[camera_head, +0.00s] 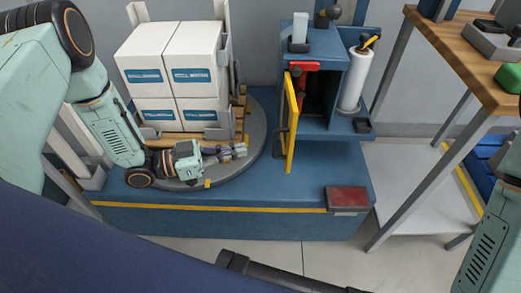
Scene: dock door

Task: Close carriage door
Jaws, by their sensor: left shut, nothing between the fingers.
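The carriage door (290,122) is a narrow yellow-edged panel, seen almost edge-on. It stands open at the left front of the blue carriage (335,62), and the carriage's dark inside shows to its right. A dark handle shows on the door's left side. My left gripper (240,151) is shut and empty, pointing right. It is left of the door and apart from it, over the round turntable's front. My right gripper is not in view; only part of my right arm shows at the lower right.
White boxes (170,75) are stacked on a pallet on the grey turntable (256,128). A wooden-topped bench (455,45) is at the right. The blue base (260,222) has a red pad.

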